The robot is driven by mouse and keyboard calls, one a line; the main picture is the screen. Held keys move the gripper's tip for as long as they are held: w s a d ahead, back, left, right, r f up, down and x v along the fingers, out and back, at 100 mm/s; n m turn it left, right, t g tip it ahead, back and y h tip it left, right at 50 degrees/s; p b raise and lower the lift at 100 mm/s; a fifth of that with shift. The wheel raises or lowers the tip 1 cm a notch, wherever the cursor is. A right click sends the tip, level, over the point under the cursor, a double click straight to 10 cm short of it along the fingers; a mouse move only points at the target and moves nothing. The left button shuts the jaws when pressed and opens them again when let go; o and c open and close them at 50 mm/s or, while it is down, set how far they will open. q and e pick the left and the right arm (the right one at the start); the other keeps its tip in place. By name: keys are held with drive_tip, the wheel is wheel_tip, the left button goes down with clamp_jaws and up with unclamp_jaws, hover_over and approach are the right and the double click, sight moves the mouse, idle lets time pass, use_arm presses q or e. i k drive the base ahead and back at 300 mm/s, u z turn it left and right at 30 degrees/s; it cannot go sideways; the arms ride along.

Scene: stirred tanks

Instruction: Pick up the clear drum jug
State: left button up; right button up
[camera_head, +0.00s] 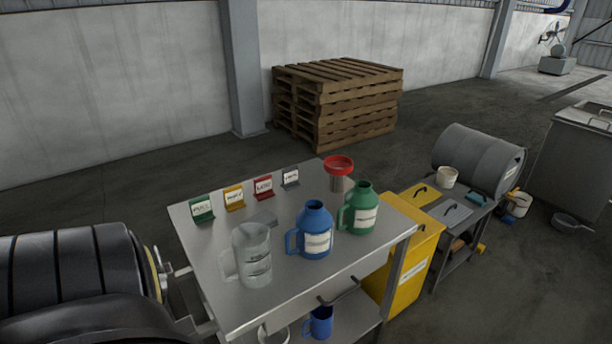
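The clear drum jug (252,255) stands upright on the metal table (205,268), towards its front left. Nothing is touching the clear jug. Neither of my grippers shows in the head view.
Coloured sign cards (235,197) line the table's back left. A red funnel (338,166) stands behind the green jug. A yellow bin (413,262) stands right of the table. A large black ribbed body (75,265) fills the lower left. Pallets (335,100) stand behind.

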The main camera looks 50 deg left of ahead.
sight(245, 260)
drive_tip(key=i, duration=1.1)
drive_tip(key=u, duration=2.4)
